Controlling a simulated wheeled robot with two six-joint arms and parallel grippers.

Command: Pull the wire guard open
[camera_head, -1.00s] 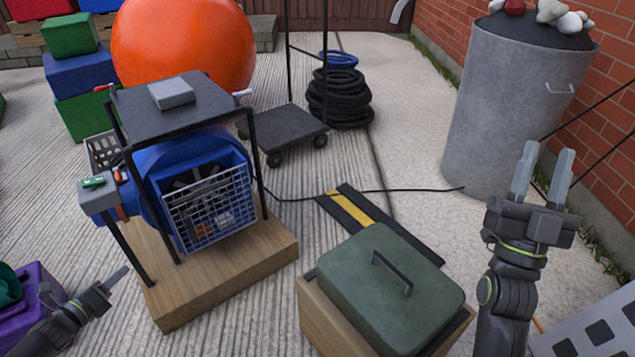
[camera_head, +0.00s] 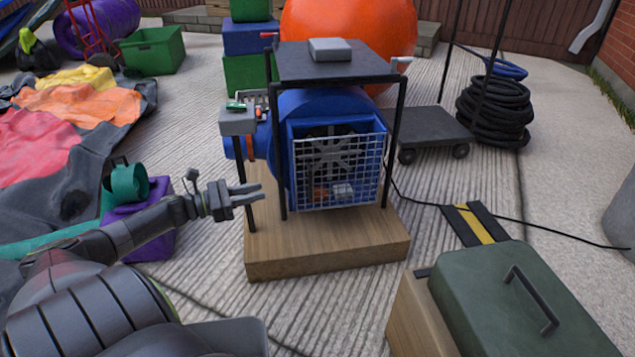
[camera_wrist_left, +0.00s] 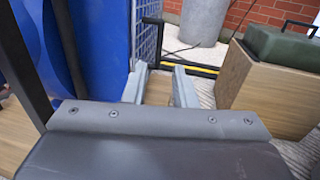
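The wire guard (camera_head: 338,172) is a white grid over the front opening of the blue blower (camera_head: 280,150). A fan and some orange and grey items show behind its bars. The blower stands on a wooden base (camera_head: 330,255) inside a black frame. My left gripper (camera_head: 264,192) is open and empty, left of the guard and near the frame's front left leg. In the left wrist view, its fingertips (camera_wrist_left: 158,76) are apart, with the guard (camera_wrist_left: 146,40) edge-on just beyond and a dark bar at its edge. My right gripper is out of view.
A green case (camera_head: 490,290) on a wooden box stands at front right. A black cable runs across the ground past a yellow-black strip (camera_head: 476,224). A purple block (camera_head: 140,235) lies below my left forearm. Black frame legs stand close to my gripper.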

